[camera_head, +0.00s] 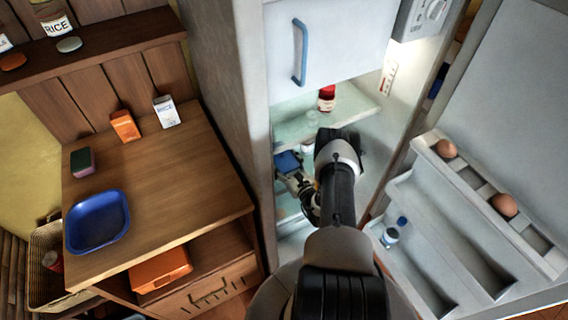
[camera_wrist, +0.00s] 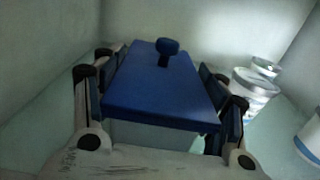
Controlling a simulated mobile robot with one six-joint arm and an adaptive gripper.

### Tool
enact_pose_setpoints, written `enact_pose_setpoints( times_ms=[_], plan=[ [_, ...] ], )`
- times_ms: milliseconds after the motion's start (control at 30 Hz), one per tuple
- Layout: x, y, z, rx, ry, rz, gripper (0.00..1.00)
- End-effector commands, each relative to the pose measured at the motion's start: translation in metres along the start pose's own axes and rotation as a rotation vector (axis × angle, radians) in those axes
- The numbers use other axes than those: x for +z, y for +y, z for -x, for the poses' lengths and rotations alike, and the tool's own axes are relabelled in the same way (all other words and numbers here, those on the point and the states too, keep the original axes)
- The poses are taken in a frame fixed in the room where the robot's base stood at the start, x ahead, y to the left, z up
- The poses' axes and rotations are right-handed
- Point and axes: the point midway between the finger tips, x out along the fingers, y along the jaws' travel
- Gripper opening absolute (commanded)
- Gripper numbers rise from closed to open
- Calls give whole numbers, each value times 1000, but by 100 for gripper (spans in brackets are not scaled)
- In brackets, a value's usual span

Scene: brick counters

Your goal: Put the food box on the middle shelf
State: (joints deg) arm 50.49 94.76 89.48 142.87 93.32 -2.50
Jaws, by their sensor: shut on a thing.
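The food box is a pale container with a blue lid and a round blue knob. In the head view its blue lid (camera_head: 288,162) shows inside the open fridge, below the shelf with the red bottle. In the wrist view the food box (camera_wrist: 160,100) fills the middle, with a finger pad on each long side. My gripper (camera_head: 303,190) is shut on it; it also shows in the wrist view (camera_wrist: 162,78). A pale glass shelf (camera_head: 345,104) crosses the fridge above the box. My arm hides much of the lower interior. I cannot tell whether the box touches a shelf.
White tubs (camera_wrist: 252,90) stand to the right of the box. A red bottle (camera_head: 327,98) stands on the upper shelf. The open fridge door (camera_head: 505,95) holds eggs on the right. A wooden counter (camera_head: 180,180) with a blue tray (camera_head: 97,222) is on the left.

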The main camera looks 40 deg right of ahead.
Motion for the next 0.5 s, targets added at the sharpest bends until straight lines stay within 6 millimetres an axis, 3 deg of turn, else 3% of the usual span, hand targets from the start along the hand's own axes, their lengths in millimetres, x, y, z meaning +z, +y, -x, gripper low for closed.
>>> enact_pose_setpoints(
  times_ms=[300,333,500],
  plan=[
    [-1,0,-1,0,-3,1,37],
    [-1,0,0,0,-2,1,67],
    [-1,0,0,0,-2,0,78]
  ],
)
